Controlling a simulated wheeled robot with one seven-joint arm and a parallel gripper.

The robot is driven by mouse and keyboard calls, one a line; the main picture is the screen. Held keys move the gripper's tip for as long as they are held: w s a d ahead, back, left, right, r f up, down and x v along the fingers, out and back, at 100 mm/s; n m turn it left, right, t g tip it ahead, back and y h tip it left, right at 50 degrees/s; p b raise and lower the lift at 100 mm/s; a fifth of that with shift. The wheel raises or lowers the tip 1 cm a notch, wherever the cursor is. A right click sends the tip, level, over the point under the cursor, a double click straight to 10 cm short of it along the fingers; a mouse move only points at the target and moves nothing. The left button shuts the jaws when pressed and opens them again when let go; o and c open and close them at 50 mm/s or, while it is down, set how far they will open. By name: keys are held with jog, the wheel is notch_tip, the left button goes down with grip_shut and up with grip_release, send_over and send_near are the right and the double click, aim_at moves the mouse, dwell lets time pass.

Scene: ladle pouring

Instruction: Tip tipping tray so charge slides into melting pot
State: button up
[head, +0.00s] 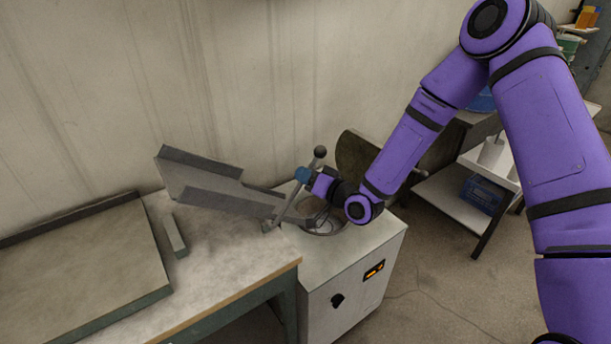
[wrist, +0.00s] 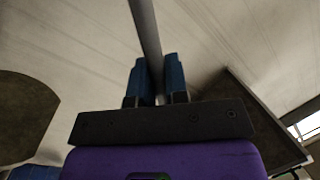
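The tipping tray (head: 215,182) is a grey open channel with raised sides. It is tilted, its far left end high and its narrow end low at the melting pot (head: 338,229). A grey lever with a ball knob (head: 320,152) rises by the tray's low end. My gripper (head: 302,174) has blue fingertips shut on the lever's bar; in the wrist view the bar (wrist: 146,35) passes between both fingers (wrist: 157,82). I see no charge on the visible part of the tray. The pot's inside is partly hidden by my wrist, and I cannot tell what it holds.
The pot's white cabinet (head: 345,285) stands against the workbench (head: 225,255). A round dark lid (head: 357,155) stands open behind the pot. A flat board (head: 80,270) and a small bar (head: 175,235) lie on the bench. A shelf cart (head: 462,195) stands at right.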

grip_shut()
jog(key=shift+s+a+r+n, duration=0.25)
jog(key=shift+a+r+n, duration=0.1)
jog(key=shift+n, duration=0.05)
jog(key=s+a+r+n+h, duration=0.2)
jog(key=s+a+n, duration=0.3)
jog(key=a, duration=0.3)
jog(key=shift+s+a+r+n+g, duration=0.2)
jog(key=shift+s+r+n+g, duration=0.15)
jog(key=shift+r+n, duration=0.3)
jog(key=shift+s+a, duration=0.1)
jog(key=o, duration=0.6)
grip_release()
